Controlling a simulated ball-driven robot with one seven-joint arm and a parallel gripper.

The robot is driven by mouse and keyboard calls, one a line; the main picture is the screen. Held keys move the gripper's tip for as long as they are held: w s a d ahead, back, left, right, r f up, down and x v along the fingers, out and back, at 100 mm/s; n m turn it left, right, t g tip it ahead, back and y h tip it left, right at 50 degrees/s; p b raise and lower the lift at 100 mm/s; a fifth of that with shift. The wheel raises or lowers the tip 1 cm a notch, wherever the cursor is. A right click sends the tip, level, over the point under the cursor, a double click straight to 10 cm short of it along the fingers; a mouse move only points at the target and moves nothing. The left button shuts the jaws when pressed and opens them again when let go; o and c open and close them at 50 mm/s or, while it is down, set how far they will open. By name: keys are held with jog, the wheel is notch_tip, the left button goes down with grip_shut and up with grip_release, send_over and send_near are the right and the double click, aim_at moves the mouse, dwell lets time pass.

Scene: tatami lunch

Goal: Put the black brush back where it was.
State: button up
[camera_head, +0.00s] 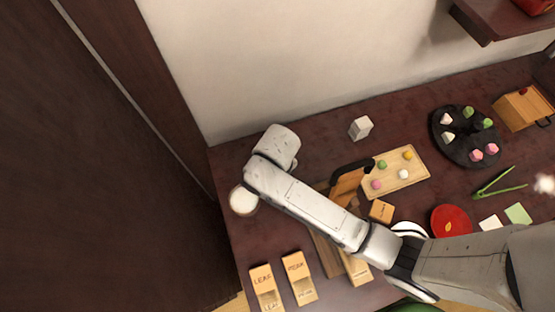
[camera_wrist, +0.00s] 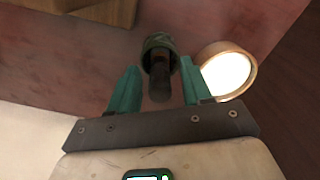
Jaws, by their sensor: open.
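In the wrist view a dark, upright-looking object with a greenish-black collar and a black rod-like end, which looks like the black brush (camera_wrist: 159,84), stands between the teal fingers of my gripper (camera_wrist: 157,68). The fingers are apart, one on each side of it, and I see no clear contact on the left. A round wooden-rimmed pot with a pale inside (camera_wrist: 228,75) is just right of the right finger. In the head view this pot (camera_head: 242,201) is at the table's left end. My gripper and the brush are hidden behind my arm there.
Wooden blocks marked LEAF (camera_head: 265,287) and PEAK (camera_head: 299,278) lie at the front left. A board with coloured sweets (camera_head: 420,170), a black plate (camera_head: 438,130), a red bowl (camera_head: 450,232) and green tongs (camera_head: 497,185) are to the right. A white block (camera_head: 361,128) stands near the wall.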

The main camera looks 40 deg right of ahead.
notch_tip(320, 180, up, 11)
jog(key=shift+f+p, duration=0.1)
jog(key=shift+p, duration=1)
jog(key=shift+r+p, duration=0.75)
